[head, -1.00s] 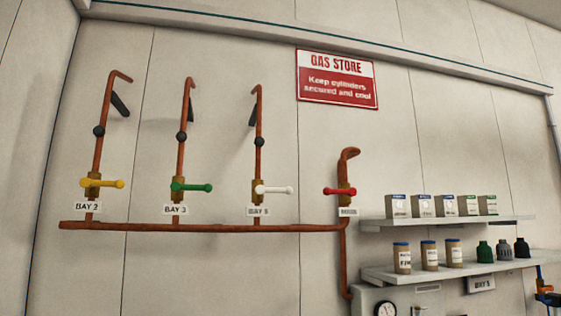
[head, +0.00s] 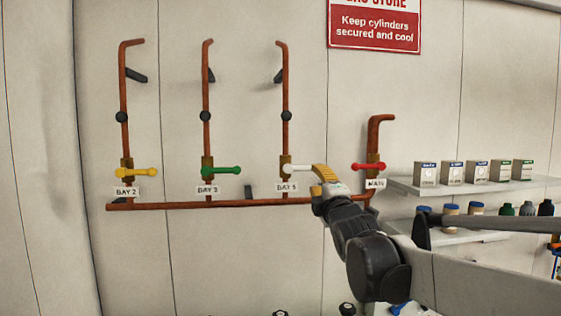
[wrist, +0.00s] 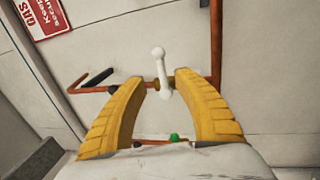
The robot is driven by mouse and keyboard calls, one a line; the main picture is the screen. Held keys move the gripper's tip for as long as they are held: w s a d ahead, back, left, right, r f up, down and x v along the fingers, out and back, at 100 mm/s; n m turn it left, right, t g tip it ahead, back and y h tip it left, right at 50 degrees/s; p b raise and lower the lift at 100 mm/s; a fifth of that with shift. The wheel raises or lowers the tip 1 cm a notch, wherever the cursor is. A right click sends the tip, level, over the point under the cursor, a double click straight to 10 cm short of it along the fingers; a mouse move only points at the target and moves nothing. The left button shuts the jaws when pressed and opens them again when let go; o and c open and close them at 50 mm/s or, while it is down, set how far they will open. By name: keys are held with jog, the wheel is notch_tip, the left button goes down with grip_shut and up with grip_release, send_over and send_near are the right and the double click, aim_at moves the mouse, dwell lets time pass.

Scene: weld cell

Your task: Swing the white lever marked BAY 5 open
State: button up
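The white lever (head: 300,168) sits on a brass valve body on the third vertical copper pipe, above the label BAY 5 (head: 287,187). It lies crosswise to its pipe, pointing right. My gripper (head: 318,170) is at the lever's free end, coming from the lower right. In the wrist view the white lever (wrist: 161,72) stands ahead between the two yellow fingers (wrist: 158,86), with gaps on both sides. The fingers are apart and hold nothing. Whether a finger touches the lever I cannot tell.
The red lever (head: 368,167) is close to the right of my gripper. The green lever (head: 222,170) and yellow lever (head: 140,172) are to the left. A horizontal copper pipe (head: 240,204) runs below. Shelves with boxes (head: 500,185) are at the right.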

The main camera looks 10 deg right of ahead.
aim_at(310, 169)
jog(key=w, duration=0.3)
jog(key=w+r+p, duration=0.1)
jog(key=w, duration=0.2)
jog(key=w+p, duration=0.1)
jog(key=w, duration=0.2)
jog(key=shift+r, duration=0.3)
jog(key=shift+s, duration=0.1)
grip_shut()
